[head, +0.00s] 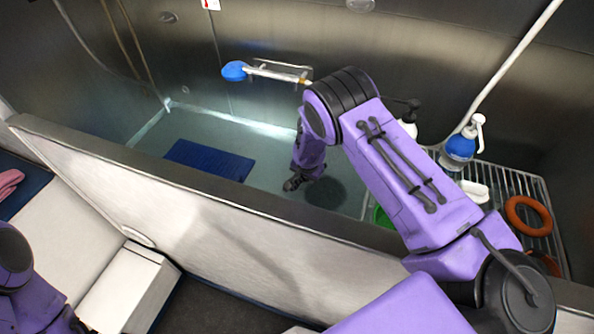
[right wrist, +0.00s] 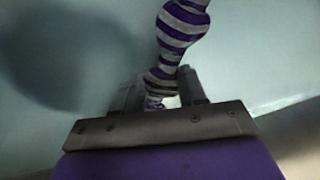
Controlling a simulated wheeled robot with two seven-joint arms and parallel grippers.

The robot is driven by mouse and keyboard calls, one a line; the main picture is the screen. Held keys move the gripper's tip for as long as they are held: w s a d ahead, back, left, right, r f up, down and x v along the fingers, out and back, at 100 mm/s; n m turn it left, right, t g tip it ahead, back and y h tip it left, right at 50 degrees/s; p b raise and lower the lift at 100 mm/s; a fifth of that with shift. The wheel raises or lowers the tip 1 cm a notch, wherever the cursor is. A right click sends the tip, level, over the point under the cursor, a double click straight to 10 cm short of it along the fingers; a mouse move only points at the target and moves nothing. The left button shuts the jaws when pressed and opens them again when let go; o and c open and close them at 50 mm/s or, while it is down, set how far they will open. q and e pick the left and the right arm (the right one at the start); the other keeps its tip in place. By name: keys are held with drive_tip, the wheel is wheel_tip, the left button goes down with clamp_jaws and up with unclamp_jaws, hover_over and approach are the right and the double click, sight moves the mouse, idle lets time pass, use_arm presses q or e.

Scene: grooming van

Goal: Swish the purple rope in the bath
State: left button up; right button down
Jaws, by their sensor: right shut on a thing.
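The purple rope (right wrist: 183,25) is striped purple and pale grey, with a knotted, bulging shape. In the right wrist view it runs up from between the fingers to the top edge. My right gripper (right wrist: 162,95) is shut on its lower end. In the head view my right arm reaches over the near wall of the bath (head: 200,192), and the right gripper (head: 293,184) points down inside it. I cannot make out the rope there. Whether it touches the bath floor is unclear. My left arm shows at the lower left, with its gripper at most partly in frame.
A blue mat (head: 210,160) lies on the bath floor. A blue-headed brush (head: 235,71) is on the back wall. A rack (head: 540,190) at the right holds a blue pump bottle (head: 460,147) and an orange ring (head: 528,216). A green thing (head: 382,217) is partly hidden by my arm.

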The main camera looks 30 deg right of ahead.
wheel_tip(320, 180, up, 12)
drive_tip(key=p, duration=1)
idle(0.3)
wheel_tip(320, 180, up, 16)
drive_tip(key=p, duration=1)
drive_tip(key=shift+p, duration=0.3)
